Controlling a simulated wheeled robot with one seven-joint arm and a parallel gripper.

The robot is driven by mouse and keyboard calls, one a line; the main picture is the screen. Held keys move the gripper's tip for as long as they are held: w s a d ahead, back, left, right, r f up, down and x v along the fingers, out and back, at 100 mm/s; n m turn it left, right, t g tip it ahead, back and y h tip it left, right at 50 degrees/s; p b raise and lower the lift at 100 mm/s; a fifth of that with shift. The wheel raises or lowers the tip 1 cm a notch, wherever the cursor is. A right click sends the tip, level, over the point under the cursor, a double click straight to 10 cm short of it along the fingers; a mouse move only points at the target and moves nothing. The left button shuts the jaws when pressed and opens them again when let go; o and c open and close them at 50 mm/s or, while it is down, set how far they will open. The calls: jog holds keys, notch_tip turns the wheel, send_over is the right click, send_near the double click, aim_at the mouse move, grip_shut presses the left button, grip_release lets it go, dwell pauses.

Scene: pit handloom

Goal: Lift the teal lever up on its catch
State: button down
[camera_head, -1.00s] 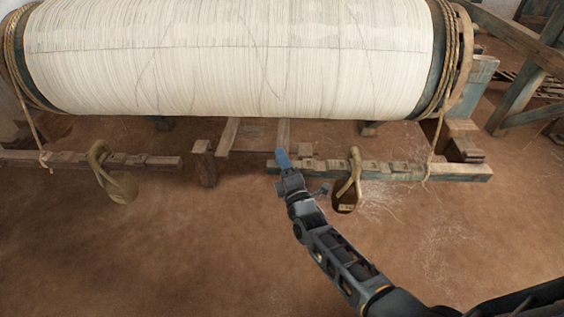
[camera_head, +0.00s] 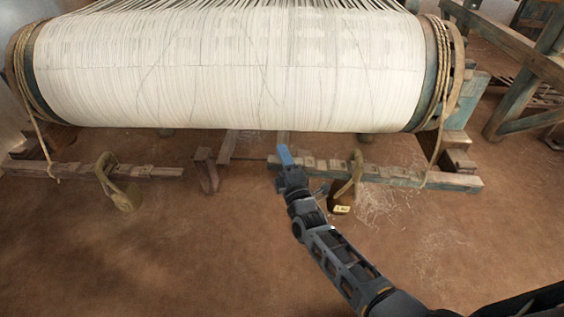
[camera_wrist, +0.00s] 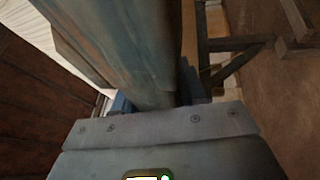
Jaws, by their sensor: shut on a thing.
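The teal lever (camera_head: 405,175) is a notched, worn wooden bar low in front of the big warp roll. Its left end stands higher in the picture than its right end. My gripper (camera_head: 285,158) is shut on the lever near its left end. In the wrist view the worn teal bar (camera_wrist: 125,45) runs into my gripper, and the fingertips are mostly hidden behind it. A short wooden post (camera_head: 206,170) stands left of the lever's end, apart from it; I cannot tell whether it is the catch.
A dark weight (camera_head: 341,196) hangs by a rope loop on the lever, close right of my gripper. A second notched bar (camera_head: 150,171) with another weight (camera_head: 124,196) lies at left. The white warp roll (camera_head: 230,75) spans above. The earthen floor in front is open.

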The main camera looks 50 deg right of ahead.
jog(key=shift+r, duration=0.1)
jog(key=c, duration=0.7)
grip_release()
jog(key=shift+c, duration=0.2)
jog(key=v, duration=0.7)
jog(key=shift+s+a, duration=0.15)
jog(key=shift+s, duration=0.25)
jog(key=shift+c, duration=0.2)
